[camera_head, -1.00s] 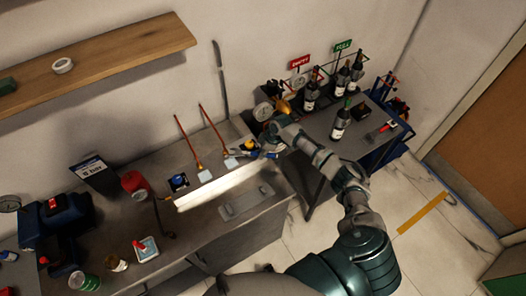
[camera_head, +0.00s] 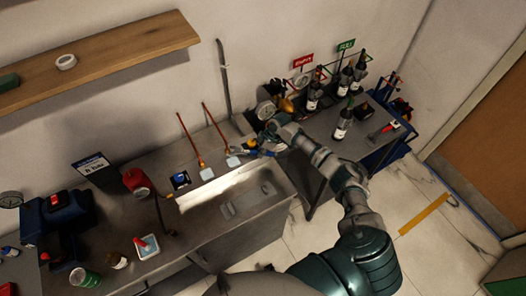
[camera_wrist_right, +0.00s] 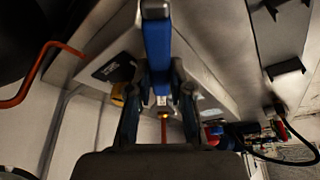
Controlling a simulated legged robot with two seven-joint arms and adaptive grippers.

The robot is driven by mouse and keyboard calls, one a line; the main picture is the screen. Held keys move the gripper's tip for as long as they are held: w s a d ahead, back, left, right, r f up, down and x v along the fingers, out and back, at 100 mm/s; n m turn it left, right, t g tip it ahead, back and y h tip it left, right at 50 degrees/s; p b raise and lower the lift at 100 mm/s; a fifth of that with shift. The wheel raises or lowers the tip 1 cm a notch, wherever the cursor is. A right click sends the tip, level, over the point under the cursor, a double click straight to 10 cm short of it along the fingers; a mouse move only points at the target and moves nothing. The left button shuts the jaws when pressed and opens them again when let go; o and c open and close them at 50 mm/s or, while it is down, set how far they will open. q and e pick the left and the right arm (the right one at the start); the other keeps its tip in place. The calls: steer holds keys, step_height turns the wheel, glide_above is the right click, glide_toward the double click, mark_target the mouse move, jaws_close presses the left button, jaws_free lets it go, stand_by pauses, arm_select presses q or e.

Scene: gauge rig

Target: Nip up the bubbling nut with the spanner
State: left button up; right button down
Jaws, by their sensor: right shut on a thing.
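My right gripper (camera_head: 264,146) is over the back right end of the grey bench, beside the foot of the right copper pipe (camera_head: 215,124). In the wrist view the fingers of this gripper (camera_wrist_right: 159,80) are closed on a blue-handled tool, which I take for the spanner (camera_wrist_right: 158,42). Its blue part also shows by the gripper in the head view (camera_head: 267,152). A small brass-coloured piece (camera_wrist_right: 163,114) shows between the fingers; I cannot tell whether it is the nut or touches the spanner. No bubbles can be made out. My left gripper is out of view.
A second copper pipe (camera_head: 189,140) rises at left. A red can (camera_head: 136,181), a small tray (camera_head: 146,246) and a green tin (camera_head: 84,278) stand on the bench. Dark bottles (camera_head: 342,124) stand on the right-hand table.

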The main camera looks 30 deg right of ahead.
steer(key=shift+w+a, duration=0.45)
steer(key=shift+a, duration=0.05)
stand_by(0.4)
steer(key=c, duration=1.7)
jaws_free()
jaws_close()
steer(key=shift+s+a, duration=0.1)
steer(key=shift+s+a+r+m+p, duration=0.15)
steer(key=shift+s+a+m+p, duration=0.3)
steer(key=shift+m+p, duration=0.25)
steer(key=shift+s+a+m+t+h, duration=0.3)
steer(key=shift+s+a+m, duration=0.25)
steer(key=shift+s+m, duration=0.05)
steer(key=shift+s+a+f+m, duration=0.2)
steer(key=shift+s+a+m, duration=0.2)
steer(key=shift+a+m, duration=0.1)
steer(key=shift+w+d+n+b, duration=0.75)
steer(key=shift+w+d+n, duration=0.05)
steer(key=shift+n, duration=0.1)
steer(key=shift+r, duration=0.1)
